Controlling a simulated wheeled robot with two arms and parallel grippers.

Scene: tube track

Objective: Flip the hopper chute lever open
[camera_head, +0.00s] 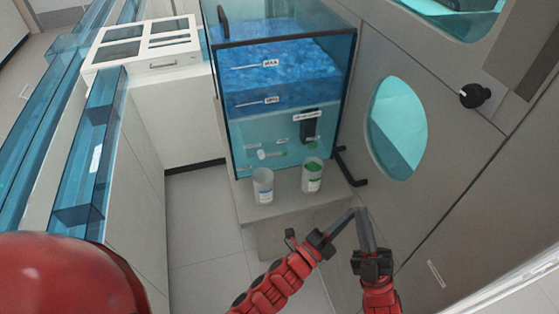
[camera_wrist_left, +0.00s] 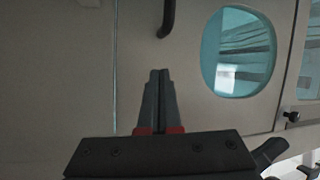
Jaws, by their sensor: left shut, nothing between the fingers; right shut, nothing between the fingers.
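The blue see-through hopper (camera_head: 290,105) stands against the wall, with labelled level marks on its front. A black bent lever (camera_head: 349,170) sticks out at its lower right corner. In the left wrist view, the end of a black bar, likely this lever (camera_wrist_left: 168,18), hangs at the top edge, just beyond my fingertips. My left gripper (camera_head: 351,212) is shut and empty, below the lever; its closed fingers also show in the left wrist view (camera_wrist_left: 159,75). My right gripper (camera_head: 361,213) is shut and empty, with its fingertips close beside the left ones. Whether the tips touch is unclear.
An oval window (camera_head: 397,128) and a black knob (camera_head: 475,95) are on the right wall. Blue see-through channels (camera_head: 90,150) run along the left.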

